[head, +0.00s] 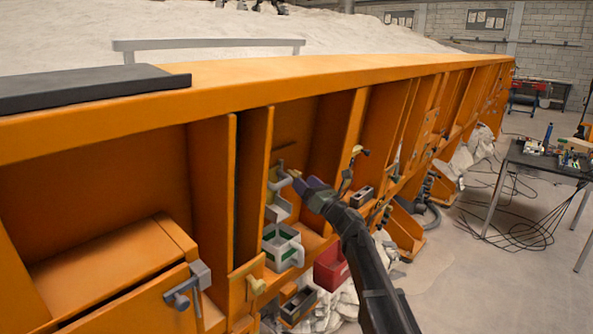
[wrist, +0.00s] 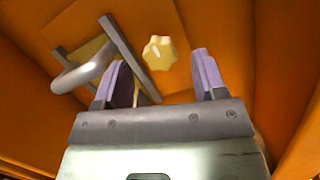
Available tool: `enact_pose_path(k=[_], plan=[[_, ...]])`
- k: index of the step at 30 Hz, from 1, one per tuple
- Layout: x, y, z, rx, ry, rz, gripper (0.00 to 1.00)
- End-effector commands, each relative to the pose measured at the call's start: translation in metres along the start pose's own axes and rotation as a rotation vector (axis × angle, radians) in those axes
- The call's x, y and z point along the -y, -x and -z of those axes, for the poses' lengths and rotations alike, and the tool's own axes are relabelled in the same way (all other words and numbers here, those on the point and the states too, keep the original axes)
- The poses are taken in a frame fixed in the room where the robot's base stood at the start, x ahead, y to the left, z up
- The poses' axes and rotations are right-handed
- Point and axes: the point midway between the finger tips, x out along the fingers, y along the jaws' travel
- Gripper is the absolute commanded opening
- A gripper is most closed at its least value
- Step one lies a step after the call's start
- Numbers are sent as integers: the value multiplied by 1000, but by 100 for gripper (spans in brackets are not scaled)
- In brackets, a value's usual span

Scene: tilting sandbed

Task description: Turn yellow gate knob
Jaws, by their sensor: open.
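A yellow, lobed knob (wrist: 160,53) is in the upper middle of the wrist view, just beyond the fingertips and in the gap between them. My gripper (wrist: 163,78) is open, with one purple finger on each side of that gap. I see nothing held, and the knob looks apart from both fingers. In the head view my gripper (head: 304,184) reaches into a recess of the orange sandbed wall (head: 306,130). A small tan-yellow piece (head: 295,174) shows at its tips there; I cannot tell for sure that it is the same knob.
A grey curved handle (wrist: 85,73) and metal bars are close to the left finger. Below my gripper are a white-green holder (head: 283,247) and a red bin (head: 330,267). Another yellow knob (head: 257,286) is lower left. Orange ribs flank the recess. A table (head: 550,160) stands right.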

Motion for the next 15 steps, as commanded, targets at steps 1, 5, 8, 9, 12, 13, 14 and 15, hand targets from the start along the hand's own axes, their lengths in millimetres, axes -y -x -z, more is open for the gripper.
enact_pose_path(k=[1, 5, 8, 9, 12, 13, 14, 15], plan=[[0, -16, -4, -1, 0, -2, 65], [0, -36, -3, -1, -1, -1, 65], [0, -44, -1, -1, 0, -1, 65], [0, -45, -1, -1, 0, 0, 65], [0, -45, 0, -1, 1, 0, 65], [0, -44, 0, -1, 1, 0, 65], [0, -44, 0, -1, 1, 0, 65], [0, -44, 0, -1, 1, 0, 65]])
